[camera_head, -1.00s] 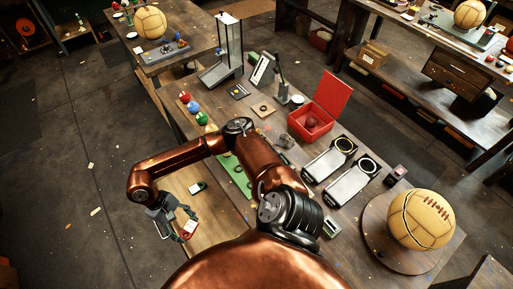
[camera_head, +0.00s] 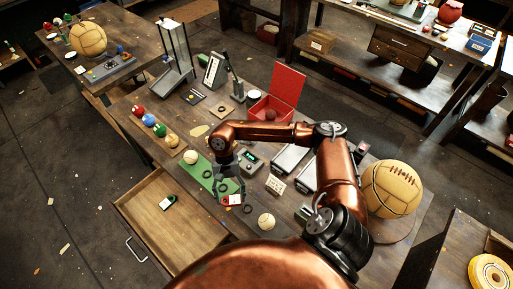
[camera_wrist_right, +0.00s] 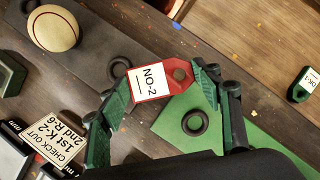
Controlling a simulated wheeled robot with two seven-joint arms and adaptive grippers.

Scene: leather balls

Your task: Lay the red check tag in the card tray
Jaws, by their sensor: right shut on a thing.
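The red check tag (camera_wrist_right: 165,80) has a white label reading "NO-2" and sits between the green fingers of my right gripper (camera_wrist_right: 158,88) in the wrist view. In the head view, my right gripper (camera_head: 228,186) is shut on the tag (camera_head: 232,199), over the near end of the green mat (camera_head: 197,171). An open wooden drawer (camera_head: 160,235) left of the bench holds a dark green tag (camera_head: 168,202), labelled "OK-1" in the wrist view (camera_wrist_right: 303,86). I cannot tell for certain which thing is the card tray. My left gripper is not in view.
A check-out card (camera_head: 275,186) stands right of my gripper; a pale ball (camera_head: 266,221) lies in front. Black rings (camera_wrist_right: 195,123) lie near the mat. A red box (camera_head: 270,108), a device with a display (camera_head: 249,160) and a large leather ball (camera_head: 391,188) are also on the bench.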

